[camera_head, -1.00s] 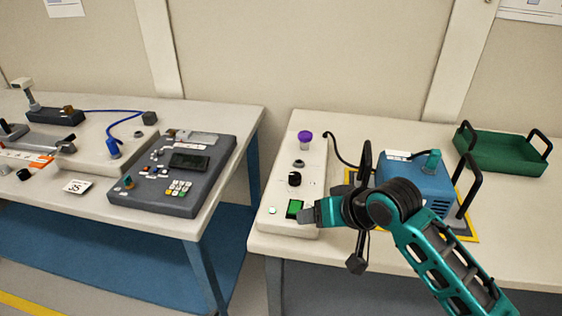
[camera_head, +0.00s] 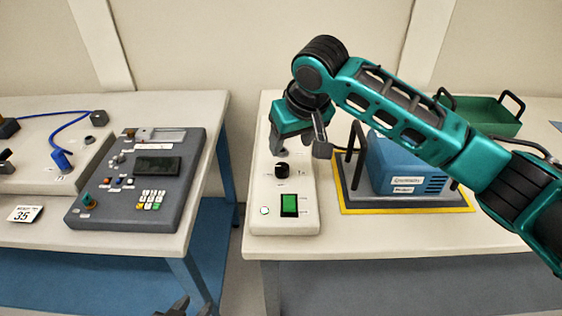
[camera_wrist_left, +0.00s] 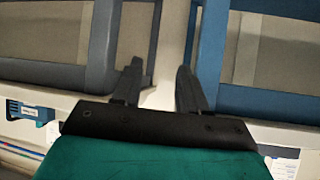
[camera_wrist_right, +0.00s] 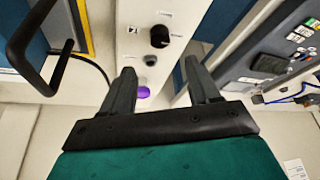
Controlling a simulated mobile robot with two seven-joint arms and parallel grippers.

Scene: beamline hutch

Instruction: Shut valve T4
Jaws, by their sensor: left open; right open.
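No label reading T4 is legible, so I cannot tell which control is valve T4. A white control panel (camera_head: 258,222) on the right table carries a black knob (camera_head: 282,171) and a lit green switch (camera_head: 289,205). Its purple knob (camera_wrist_right: 143,92) shows small between the fingers in the right wrist view; in the head view my right arm hides it. My right gripper (camera_head: 297,140) is open and empty above the back of the panel; the black knob (camera_wrist_right: 160,37) also shows ahead of it. My left gripper (camera_head: 182,307) is open and empty, low before the gap between the tables.
A blue boxed device (camera_head: 405,170) with black handles stands right of the panel on a yellow-edged base. A green tray (camera_head: 483,115) is behind it. The left table holds a grey keypad console (camera_head: 140,180) and a blue cable (camera_head: 50,130). A gap separates the tables.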

